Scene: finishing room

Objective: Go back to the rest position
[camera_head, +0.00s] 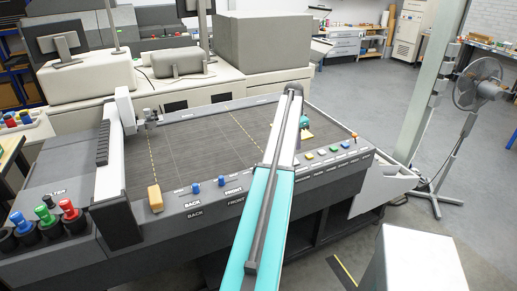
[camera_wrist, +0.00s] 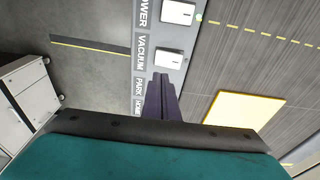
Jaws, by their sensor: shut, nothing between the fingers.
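My gripper (camera_wrist: 160,82) shows in the wrist view as two dark fingers closed together, with nothing between them. It is above the front edge of the cutting table, over the control panel (camera_wrist: 148,110) with its printed labels and white buttons. A flat yellow square (camera_wrist: 243,110) lies on the dark table bed to the right of the fingers. In the head view my arm reaches forward over the table bed (camera_head: 190,140); its far end hides the fingers. Part of the yellow square (camera_head: 306,136) shows beside it.
A gantry (camera_head: 112,165) crosses the bed at the left. A wooden block (camera_head: 155,198) and several coloured buttons sit along the front edge. Monitors and a grey box (camera_head: 263,42) stand behind. A pole and a fan (camera_head: 480,85) stand at the right, with open floor nearby.

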